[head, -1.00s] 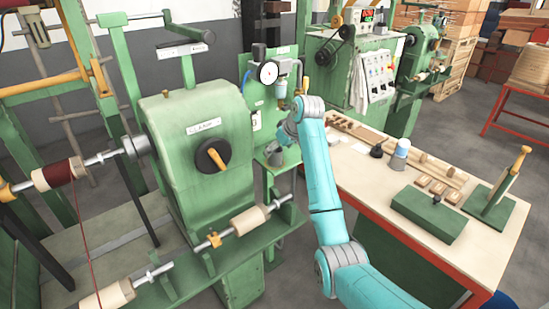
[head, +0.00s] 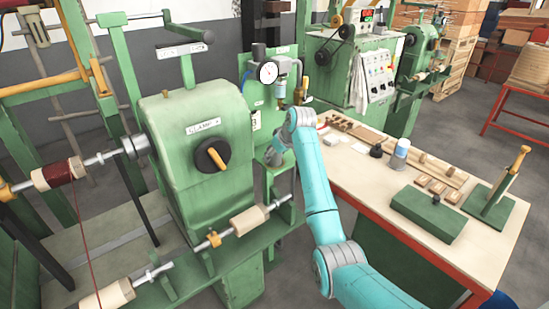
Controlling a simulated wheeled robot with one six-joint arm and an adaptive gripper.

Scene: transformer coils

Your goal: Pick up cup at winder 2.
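A small grey cup-like thing (head: 271,157) shows at the green ledge beside the winder's upright panel, below the pressure gauge. It is small and partly covered, so I cannot tell its shape fully. My gripper (head: 277,146) is at the end of the teal arm, right at this grey thing, pointing down and to the left. My wrist hides most of the gripper, and its fingers are too small to tell open from shut. I cannot tell whether it touches the grey thing. The green winder (head: 195,150) stands just left of it.
A wooden-topped table (head: 350,172) is right of my arm, with a blue-and-white container (head: 400,152), wooden pieces and a green block (head: 428,212). The gauge (head: 267,73) and its fittings stand close above my gripper. A coil shaft (head: 232,228) runs in front.

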